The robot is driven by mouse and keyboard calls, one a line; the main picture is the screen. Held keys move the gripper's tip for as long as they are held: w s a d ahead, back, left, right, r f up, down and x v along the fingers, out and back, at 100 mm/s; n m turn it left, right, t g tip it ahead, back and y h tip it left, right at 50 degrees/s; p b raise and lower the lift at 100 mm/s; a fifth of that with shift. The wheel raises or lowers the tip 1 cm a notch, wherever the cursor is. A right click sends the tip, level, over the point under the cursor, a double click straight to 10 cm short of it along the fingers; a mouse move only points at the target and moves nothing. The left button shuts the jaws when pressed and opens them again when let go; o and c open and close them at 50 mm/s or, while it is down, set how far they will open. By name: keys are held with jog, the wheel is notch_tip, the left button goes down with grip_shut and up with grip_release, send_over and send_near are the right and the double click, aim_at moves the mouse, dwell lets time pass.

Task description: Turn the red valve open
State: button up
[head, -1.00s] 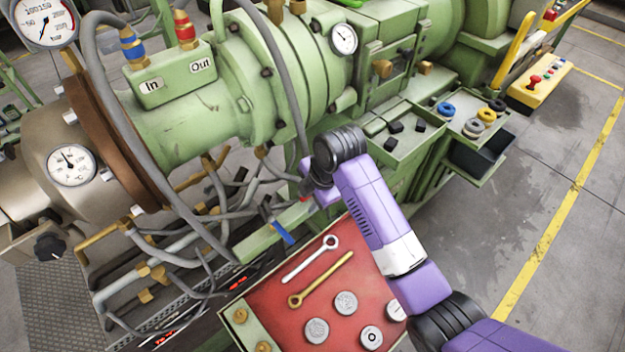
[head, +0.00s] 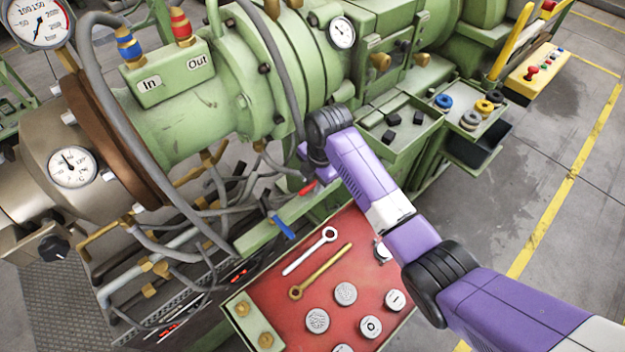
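A small red lever handle (head: 307,187), which looks like the red valve, shows on the green rail below the machine's barrel. A blue lever handle (head: 284,228) sits to its lower left on the same rail. My gripper (head: 314,172) is at the end of my purple arm, just above and to the right of the red handle. My wrist largely hides it, so I cannot see its fingers or whether it touches the handle.
Grey hoses and pipes (head: 215,225) crowd the left of the rail. A red panel (head: 275,300) with two wrenches and several round metal pieces lies in front. A green tray (head: 400,150) with black blocks is to the right. Open floor lies at the far right.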

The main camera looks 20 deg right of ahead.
jog(key=shift+f, duration=0.1)
grip_shut()
dwell(1.4)
